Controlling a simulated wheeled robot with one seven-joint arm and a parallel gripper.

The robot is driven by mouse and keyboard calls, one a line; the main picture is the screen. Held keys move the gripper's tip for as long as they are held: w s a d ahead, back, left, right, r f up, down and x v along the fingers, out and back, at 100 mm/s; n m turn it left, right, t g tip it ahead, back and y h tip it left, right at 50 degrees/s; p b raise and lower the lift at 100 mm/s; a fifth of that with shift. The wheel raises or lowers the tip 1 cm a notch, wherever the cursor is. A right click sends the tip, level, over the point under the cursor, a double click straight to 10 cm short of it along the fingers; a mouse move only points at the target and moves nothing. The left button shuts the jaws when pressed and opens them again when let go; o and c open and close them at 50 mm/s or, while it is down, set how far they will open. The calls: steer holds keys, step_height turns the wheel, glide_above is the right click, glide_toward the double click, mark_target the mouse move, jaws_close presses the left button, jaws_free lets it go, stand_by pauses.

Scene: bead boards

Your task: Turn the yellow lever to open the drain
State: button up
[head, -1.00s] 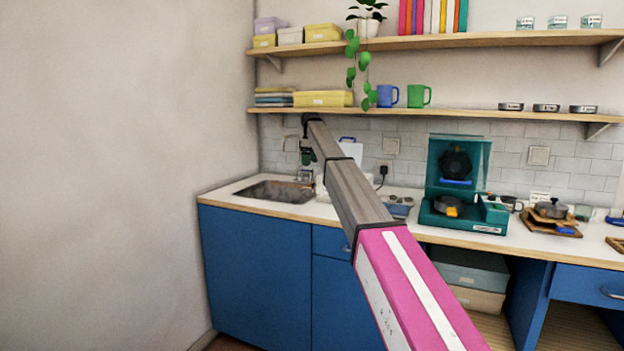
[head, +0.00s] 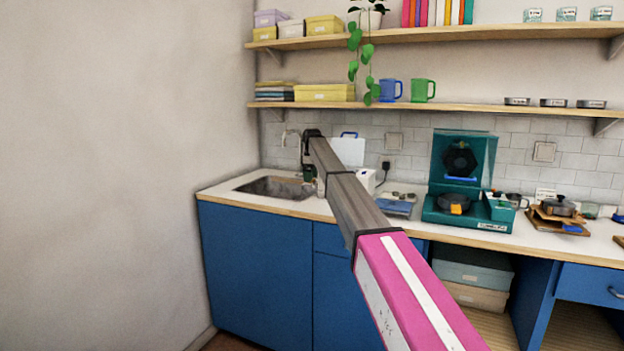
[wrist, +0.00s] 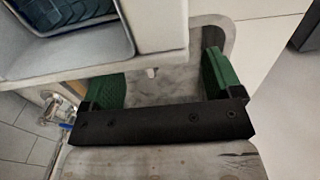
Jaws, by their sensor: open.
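My gripper (head: 308,172) is over the right side of the sink (head: 262,186) in the head view, at the end of my long arm. In the wrist view my gripper (wrist: 162,80) is open, its two green fingers wide apart. The grey sink basin (wrist: 178,88) shows between and below them, with nothing held. A small pale peg-like thing (wrist: 152,72) shows between the fingers; I cannot tell what it is. I cannot make out a yellow lever or the drain in either view.
The metal tap (head: 290,138) stands behind the sink. Metal fittings with a blue part (wrist: 66,126) show at the wrist view's left. A white box (head: 364,180) and teal stove (head: 462,215) stand right of the sink. Shelves (head: 440,107) hang above the counter.

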steer(key=shift+f, duration=0.45)
steer(key=c, duration=0.9)
steer(key=shift+m, duration=0.3)
steer(key=shift+w+a+m, duration=0.25)
steer(key=shift+w+m, duration=0.2)
steer(key=shift+m, duration=2.45)
steer(key=shift+w+a+m, duration=0.2)
steer(key=shift+w+m, duration=0.3)
steer(key=shift+m, duration=2.4)
steer(key=shift+w+a+m, duration=0.25)
steer(key=shift+w+m, duration=0.2)
steer(key=shift+m, duration=2.45)
